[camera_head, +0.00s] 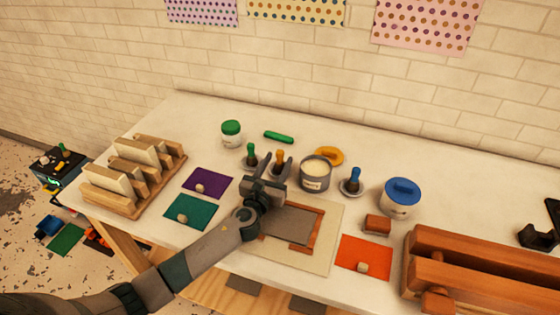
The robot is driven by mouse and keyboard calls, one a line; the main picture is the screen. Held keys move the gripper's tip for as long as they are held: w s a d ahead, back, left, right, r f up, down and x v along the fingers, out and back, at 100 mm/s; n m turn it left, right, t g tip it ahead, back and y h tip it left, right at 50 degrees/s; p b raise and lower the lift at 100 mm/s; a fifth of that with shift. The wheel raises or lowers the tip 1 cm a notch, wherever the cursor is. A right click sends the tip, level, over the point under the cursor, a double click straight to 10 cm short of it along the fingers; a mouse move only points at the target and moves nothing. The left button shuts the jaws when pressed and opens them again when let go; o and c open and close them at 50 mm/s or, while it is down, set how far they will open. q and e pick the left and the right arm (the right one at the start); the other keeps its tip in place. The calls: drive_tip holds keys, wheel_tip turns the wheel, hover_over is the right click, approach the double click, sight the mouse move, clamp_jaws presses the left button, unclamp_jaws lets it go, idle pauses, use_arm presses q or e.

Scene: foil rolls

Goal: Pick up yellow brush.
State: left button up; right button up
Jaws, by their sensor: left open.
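The yellow brush (280,157) has an orange-yellow handle and stands upright near the middle of the white table. My left gripper (273,171) reaches in from the lower left and is open at the brush, with its fingers close around the lower part. The gripper hides the brush's base, and I cannot tell whether the fingers touch it. My right gripper is not in view.
A green-handled brush (251,152) stands close on the left. A grey tin (316,173) and a blue-handled brush (352,179) stand on the right. An orange ring (329,156) and a green bar (279,137) lie behind. A framed plate (289,226) lies in front, under my arm.

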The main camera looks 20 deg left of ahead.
use_arm(q)
drive_tip(key=shift+w, duration=1.05)
drive_tip(key=shift+w, duration=0.1)
drive_tip(key=shift+w+f+p, duration=0.15)
drive_tip(key=shift+w+p, duration=0.15)
drive_tip(key=shift+w, duration=2.25)
clamp_jaws()
